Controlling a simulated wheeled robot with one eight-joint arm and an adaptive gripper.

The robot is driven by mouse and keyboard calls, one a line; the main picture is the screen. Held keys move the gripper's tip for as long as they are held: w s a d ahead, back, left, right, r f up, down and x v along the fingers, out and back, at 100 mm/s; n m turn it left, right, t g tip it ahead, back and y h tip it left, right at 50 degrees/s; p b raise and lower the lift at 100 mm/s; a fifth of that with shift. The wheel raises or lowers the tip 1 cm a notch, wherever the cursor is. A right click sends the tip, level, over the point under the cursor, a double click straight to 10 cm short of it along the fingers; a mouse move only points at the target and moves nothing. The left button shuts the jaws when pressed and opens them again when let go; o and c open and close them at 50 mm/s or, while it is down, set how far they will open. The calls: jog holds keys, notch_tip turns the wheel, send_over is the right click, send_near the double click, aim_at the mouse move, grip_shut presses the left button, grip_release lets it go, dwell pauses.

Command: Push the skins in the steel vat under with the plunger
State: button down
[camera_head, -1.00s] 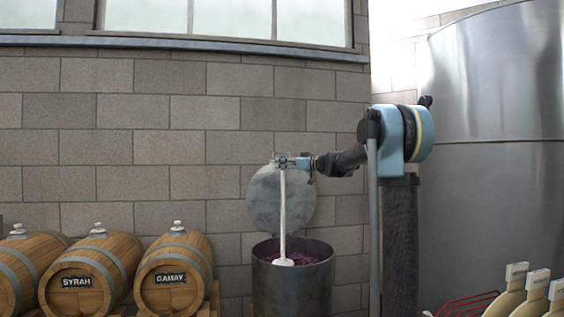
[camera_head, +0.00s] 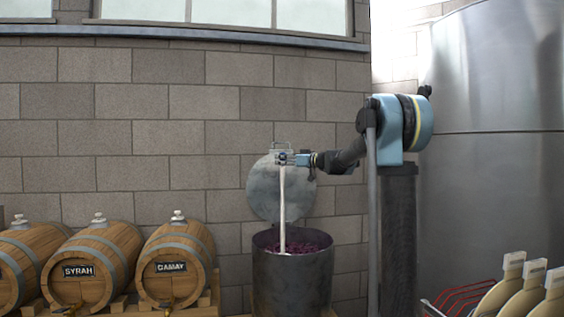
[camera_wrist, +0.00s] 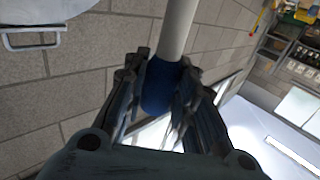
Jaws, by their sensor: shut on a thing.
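The steel vat (camera_head: 290,285) stands open in front of the wall, with dark purple skins (camera_head: 310,247) inside. The white plunger (camera_head: 282,208) stands upright, its lower end among the skins and its foot hidden there. My gripper (camera_head: 284,159) is shut on the top of the plunger above the vat. In the wrist view my gripper (camera_wrist: 168,95) holds a blue grip (camera_wrist: 160,86) on the white shaft (camera_wrist: 178,28).
The round lid (camera_head: 262,190) leans upright behind the vat. Barrels (camera_head: 85,262) marked Syrah and Gamay lie to the left. A large steel tank (camera_head: 490,150) fills the right. A red rack (camera_head: 468,303) with pale paddle-like things (camera_head: 505,290) is at lower right.

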notch_tip(320, 180, down, 9)
dwell(1.4)
dwell(0.5)
jog(key=shift+r, duration=6.05)
